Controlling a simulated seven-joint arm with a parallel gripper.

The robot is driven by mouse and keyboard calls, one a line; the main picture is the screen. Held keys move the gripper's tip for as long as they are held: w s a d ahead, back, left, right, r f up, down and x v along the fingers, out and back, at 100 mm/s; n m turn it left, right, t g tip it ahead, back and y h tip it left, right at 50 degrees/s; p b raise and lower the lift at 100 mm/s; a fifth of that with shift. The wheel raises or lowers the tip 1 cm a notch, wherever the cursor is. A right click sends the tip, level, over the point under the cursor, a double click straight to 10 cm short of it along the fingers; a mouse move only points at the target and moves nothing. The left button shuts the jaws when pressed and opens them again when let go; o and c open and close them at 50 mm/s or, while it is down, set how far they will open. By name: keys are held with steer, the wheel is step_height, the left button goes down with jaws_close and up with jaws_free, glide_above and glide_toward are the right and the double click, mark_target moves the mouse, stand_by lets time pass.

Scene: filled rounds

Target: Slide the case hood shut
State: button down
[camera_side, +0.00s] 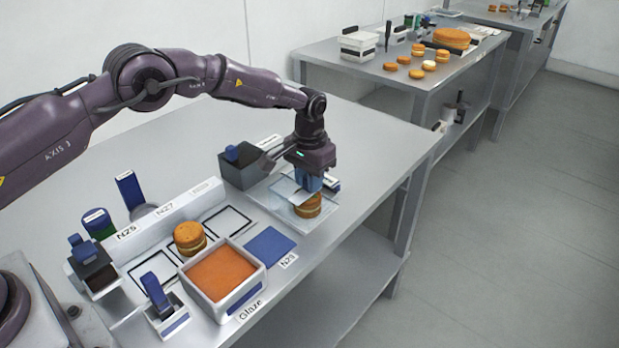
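My gripper (309,183) points down over the right part of the table, its blue fingers low at a clear case. The case (328,213) looks like a transparent, low box or tray, and a filled round (307,206) sits in it, just below my fingers. I cannot make out the hood's edges or how far it covers the round. The view is too small to show whether my fingers are apart or hold the hood. Another filled round (189,238) sits by the framed squares on the left.
A glaze tray (258,279) stands at the front, beside a blue square (270,245). A dark box with a blue top (240,168) stands just left of my gripper. A white labelled block (165,222) runs behind the squares. The back of the table is clear.

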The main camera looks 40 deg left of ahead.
steer(key=shift+d, duration=1.3)
steer(key=c, duration=1)
jaws_free()
steer(key=shift+o, duration=0.2)
steer(key=shift+a, duration=0.1)
step_height(320, 180, up, 13)
